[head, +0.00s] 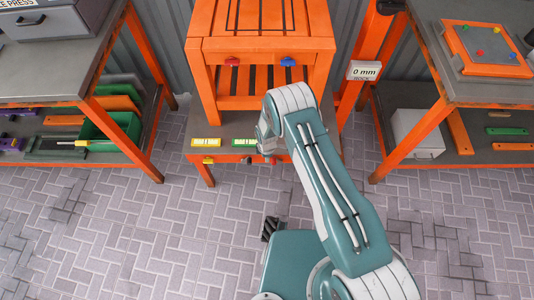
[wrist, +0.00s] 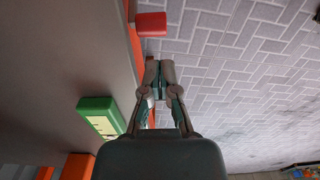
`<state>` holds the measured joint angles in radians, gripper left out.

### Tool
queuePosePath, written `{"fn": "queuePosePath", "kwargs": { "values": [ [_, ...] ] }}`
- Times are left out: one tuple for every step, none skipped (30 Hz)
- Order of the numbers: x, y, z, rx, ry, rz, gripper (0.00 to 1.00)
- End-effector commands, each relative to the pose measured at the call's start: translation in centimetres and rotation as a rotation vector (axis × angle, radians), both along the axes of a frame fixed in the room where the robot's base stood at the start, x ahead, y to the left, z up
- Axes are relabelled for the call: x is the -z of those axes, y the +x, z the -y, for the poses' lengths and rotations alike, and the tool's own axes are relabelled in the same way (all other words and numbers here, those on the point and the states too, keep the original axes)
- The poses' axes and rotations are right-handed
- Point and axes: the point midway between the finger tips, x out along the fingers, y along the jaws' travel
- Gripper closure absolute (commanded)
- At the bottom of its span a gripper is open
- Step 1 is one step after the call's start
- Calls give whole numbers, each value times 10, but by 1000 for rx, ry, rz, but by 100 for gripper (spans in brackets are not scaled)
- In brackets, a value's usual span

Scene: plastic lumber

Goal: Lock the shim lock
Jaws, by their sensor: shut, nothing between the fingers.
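No part is labelled as the shim lock, and I cannot tell for certain which one it is. In the wrist view a red block-shaped handle (wrist: 151,24) sticks out from the orange edge of the grey bench, beyond my fingertips. My gripper (wrist: 160,68) is shut and empty beside that edge, apart from the red handle. A green block with a pale face (wrist: 100,118) sits on the bench to its left. In the head view my arm hides most of the gripper, over the low bench (head: 226,130). A yellow handle (head: 208,160) shows on its front edge.
An orange slatted frame (head: 262,25) with a red knob (head: 232,61) and a blue knob (head: 288,61) stands on the low bench. A yellow block (head: 206,143) lies at its front. Orange-legged workbenches stand left and right. The paved floor in front is mostly clear.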

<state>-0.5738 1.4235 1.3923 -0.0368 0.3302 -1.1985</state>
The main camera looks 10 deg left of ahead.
Motion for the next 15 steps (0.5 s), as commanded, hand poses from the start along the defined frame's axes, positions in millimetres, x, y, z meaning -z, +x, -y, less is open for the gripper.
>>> {"fn": "queuePosePath", "kwargs": {
  "values": [
    [9, 0, 1, 0, 0, -1, 100],
    [14, -1, 1, 0, 0, -2, 100],
    [19, 0, 1, 1, 0, -1, 100],
    [23, -1, 1, 0, 0, -1, 100],
    [27, 0, 1, 1, 0, 0, 100],
    [31, 0, 1, 1, 0, 0, 100],
    [33, 0, 1, 1, 0, -1, 100],
    [35, 0, 1, 1, 0, 0, 100],
    [38, 0, 1, 1, 1, 1, 100],
    [39, 0, 1, 1, 0, 1, 100],
    [40, 0, 1, 1, 0, 1, 100],
    [41, 0, 1, 1, 0, 0, 100],
    [42, 0, 1, 1, 0, 0, 100],
    [42, 0, 1, 1, 0, 0, 100],
    [42, 0, 1, 1, 0, 1, 100]
  ]
}}
